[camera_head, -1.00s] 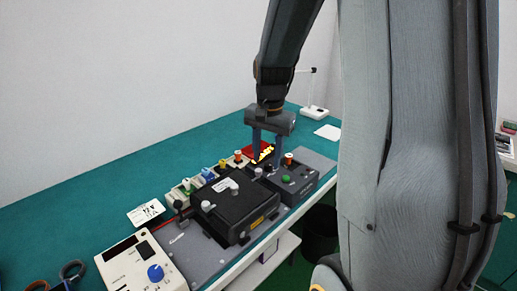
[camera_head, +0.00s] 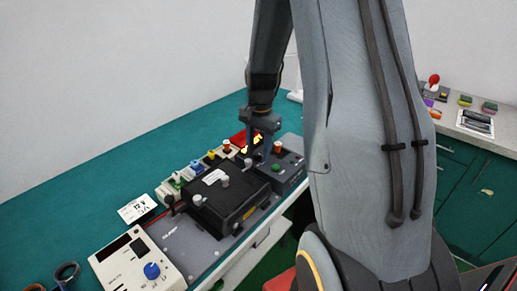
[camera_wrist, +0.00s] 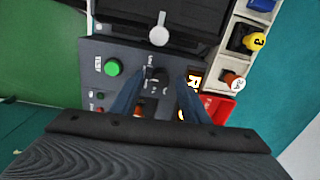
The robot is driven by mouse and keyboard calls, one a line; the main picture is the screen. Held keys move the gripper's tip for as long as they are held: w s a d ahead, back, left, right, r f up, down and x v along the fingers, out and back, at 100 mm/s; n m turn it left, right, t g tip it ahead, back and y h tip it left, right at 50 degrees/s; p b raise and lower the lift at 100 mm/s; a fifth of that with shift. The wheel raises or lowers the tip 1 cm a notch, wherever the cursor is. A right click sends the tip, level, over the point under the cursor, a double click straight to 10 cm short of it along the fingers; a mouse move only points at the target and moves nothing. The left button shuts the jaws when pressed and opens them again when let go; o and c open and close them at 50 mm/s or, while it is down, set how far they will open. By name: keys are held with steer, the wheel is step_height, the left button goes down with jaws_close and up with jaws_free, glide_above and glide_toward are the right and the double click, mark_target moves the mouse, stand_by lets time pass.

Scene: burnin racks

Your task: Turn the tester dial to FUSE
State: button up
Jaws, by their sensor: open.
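The tester is a dark grey box (camera_head: 291,166) on the right end of the bench, with a green button (camera_head: 276,168) and an orange-topped post (camera_head: 278,147). My gripper (camera_head: 258,150) points down over the tester. In the wrist view my gripper (camera_wrist: 162,80) is open, with one finger on each side of the dial. I cannot tell if the fingers touch it.
A black clamp fixture (camera_head: 228,200) stands left of the tester. Coloured posts line its far side, beside a red tray (camera_wrist: 218,108). A white box with a blue knob (camera_head: 152,270) and a "12 V" card (camera_head: 138,208) are nearer left. Green bench mat (camera_head: 60,222) is clear behind.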

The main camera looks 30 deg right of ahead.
jaws_close()
stand_by(0.3)
steer(key=n, duration=0.3)
steer(key=shift+n, duration=0.3)
steer(key=shift+w+n+p, duration=0.1)
steer(key=shift+n+p, duration=0.25)
steer(key=shift+n, duration=1.65)
jaws_free()
